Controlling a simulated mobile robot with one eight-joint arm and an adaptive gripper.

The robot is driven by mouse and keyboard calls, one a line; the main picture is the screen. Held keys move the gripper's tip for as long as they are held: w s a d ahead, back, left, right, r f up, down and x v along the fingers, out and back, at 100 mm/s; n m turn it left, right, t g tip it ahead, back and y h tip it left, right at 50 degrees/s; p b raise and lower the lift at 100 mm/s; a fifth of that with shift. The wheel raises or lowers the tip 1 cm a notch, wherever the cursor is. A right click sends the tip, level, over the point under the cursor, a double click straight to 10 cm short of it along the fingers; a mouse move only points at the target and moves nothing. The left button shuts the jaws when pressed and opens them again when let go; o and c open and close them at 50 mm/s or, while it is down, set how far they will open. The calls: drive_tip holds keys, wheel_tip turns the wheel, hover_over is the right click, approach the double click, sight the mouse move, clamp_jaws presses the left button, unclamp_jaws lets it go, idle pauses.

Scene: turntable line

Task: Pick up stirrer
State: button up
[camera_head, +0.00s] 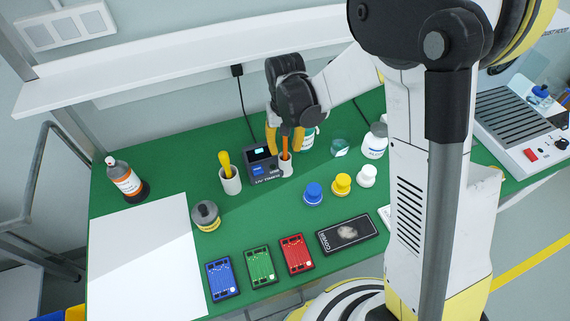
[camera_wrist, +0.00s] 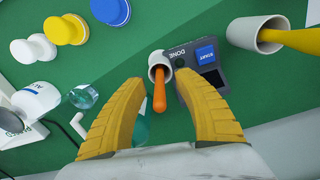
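An orange-handled tool (camera_head: 285,147), which looks like the stirrer, stands in a small white cup (camera_head: 286,169) at the back middle of the green table. In the wrist view its orange handle (camera_wrist: 159,97) rises from the cup (camera_wrist: 159,62) towards me. My gripper (camera_head: 284,144) is above the cup, pointing down. Its yellow fingers are open, one on each side of the handle, with a gap showing on both sides in the wrist view. A second white holder (camera_head: 231,183) to the left has a yellow-handled tool (camera_head: 225,164) in it.
A dark device with a blue button (camera_head: 259,164) stands close beside the cup. Blue (camera_head: 313,193), yellow and white knobs stand to the right, with bottles behind. A jar (camera_head: 206,216), coloured boards (camera_head: 260,266) and a dark panel (camera_head: 346,234) lie nearer. A white shelf overhangs the back.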

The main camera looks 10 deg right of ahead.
drive_tip(key=shift+f, duration=0.3)
drive_tip(key=shift+r, duration=0.1)
clamp_jaws()
